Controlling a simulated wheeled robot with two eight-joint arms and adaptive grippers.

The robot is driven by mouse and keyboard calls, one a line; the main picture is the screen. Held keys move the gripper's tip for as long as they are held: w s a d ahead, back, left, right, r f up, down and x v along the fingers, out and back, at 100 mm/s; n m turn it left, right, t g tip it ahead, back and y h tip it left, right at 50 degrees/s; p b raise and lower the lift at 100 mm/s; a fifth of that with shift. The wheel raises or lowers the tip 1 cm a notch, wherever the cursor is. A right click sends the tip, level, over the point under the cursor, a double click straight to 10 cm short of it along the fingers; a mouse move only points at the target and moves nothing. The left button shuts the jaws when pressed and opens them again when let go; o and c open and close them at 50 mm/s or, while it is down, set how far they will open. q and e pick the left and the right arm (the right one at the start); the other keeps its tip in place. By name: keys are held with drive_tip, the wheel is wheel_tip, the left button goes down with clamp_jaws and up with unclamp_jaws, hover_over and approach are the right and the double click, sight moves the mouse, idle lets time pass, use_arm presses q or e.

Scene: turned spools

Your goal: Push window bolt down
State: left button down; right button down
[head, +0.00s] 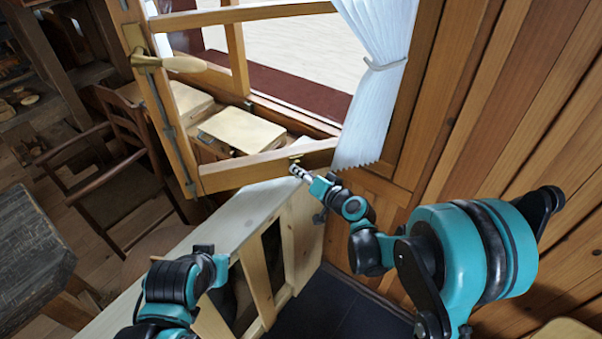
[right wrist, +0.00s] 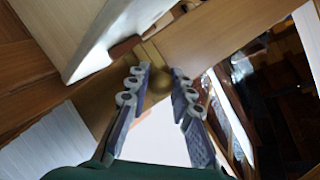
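The open wooden window sash (head: 265,168) has a small brass bolt (head: 295,158) at the right end of its lower rail. The bolt also shows in the right wrist view as a brass plate with a round knob (right wrist: 160,82). My right gripper (head: 294,170) is at the bolt. In the right wrist view its two fingers (right wrist: 158,72) are apart, with the knob in the gap between them. I cannot tell whether either finger touches it. My left arm shows at the lower left of the head view, but its fingers do not show.
A brass handle (head: 170,62) is on the sash's left side. A white curtain (head: 378,75) hangs just right of the bolt. A pale wooden bench (head: 235,215) stands below the sash. A plank wall (head: 520,110) closes the right side. A chair (head: 120,180) stands at left.

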wheel_tip(320, 180, down, 3)
drive_tip(key=b, duration=0.2)
drive_tip(key=shift+a+r+b, duration=0.1)
drive_tip(key=shift+b, duration=0.25)
drive_tip(key=shift+s+r, duration=0.15)
drive_tip(key=shift+s, duration=0.05)
drive_tip(key=c, duration=1.4)
unclamp_jaws()
drive_tip(key=shift+w, duration=0.1)
drive_tip(key=shift+o, duration=0.4)
drive_tip(key=shift+w, duration=0.15)
drive_tip(key=v, duration=1.2)
